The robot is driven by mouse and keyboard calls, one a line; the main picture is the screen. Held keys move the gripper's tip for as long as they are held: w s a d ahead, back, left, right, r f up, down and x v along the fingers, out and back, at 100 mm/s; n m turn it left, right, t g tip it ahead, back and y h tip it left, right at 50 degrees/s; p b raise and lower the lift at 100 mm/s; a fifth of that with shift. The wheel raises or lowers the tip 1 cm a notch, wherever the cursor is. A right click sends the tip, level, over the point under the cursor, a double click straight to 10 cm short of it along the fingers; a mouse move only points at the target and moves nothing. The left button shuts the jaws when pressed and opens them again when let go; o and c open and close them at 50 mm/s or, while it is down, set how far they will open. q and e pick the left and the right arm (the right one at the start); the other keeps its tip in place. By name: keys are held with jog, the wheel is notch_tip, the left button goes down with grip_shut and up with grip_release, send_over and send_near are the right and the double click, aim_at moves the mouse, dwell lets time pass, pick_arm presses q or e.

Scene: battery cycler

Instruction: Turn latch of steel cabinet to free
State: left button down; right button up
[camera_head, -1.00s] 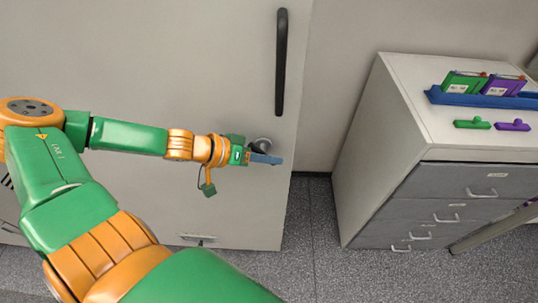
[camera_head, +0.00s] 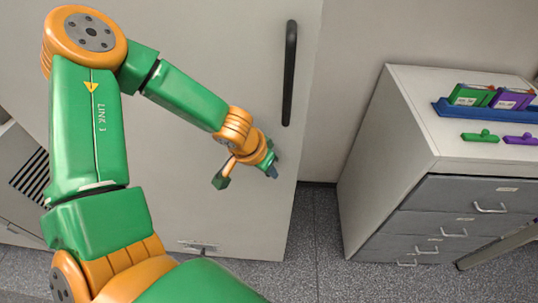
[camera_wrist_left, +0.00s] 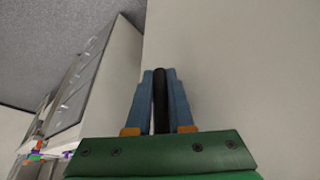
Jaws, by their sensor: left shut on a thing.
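The steel cabinet (camera_head: 225,60) is a tall pale grey door front filling the left and middle of the head view. My left gripper (camera_head: 272,170) is at the door near its right edge, below the long black handle, with its blue fingers pointing down and right. In the left wrist view, the blue fingers of my left gripper (camera_wrist_left: 160,95) are shut on a dark bar, the latch (camera_wrist_left: 160,82), which stands between them and reaches slightly past their tips. In the head view the latch is hidden behind the gripper. My right gripper is not in view.
The long black vertical door handle (camera_head: 290,72) is above the gripper. A drawer cabinet (camera_head: 385,155) stands to the right, with a blue tray (camera_head: 455,110) and green and purple pieces on top. Speckled grey floor (camera_head: 318,235) lies between the cabinets.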

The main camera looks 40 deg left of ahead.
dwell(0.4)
pick_arm(q)
jog(key=c, duration=1.1)
grip_release()
jog(key=shift+f, duration=0.1)
jog(key=p+v, duration=0.2)
jog(key=v, duration=0.5)
jog(key=shift+w, duration=0.1)
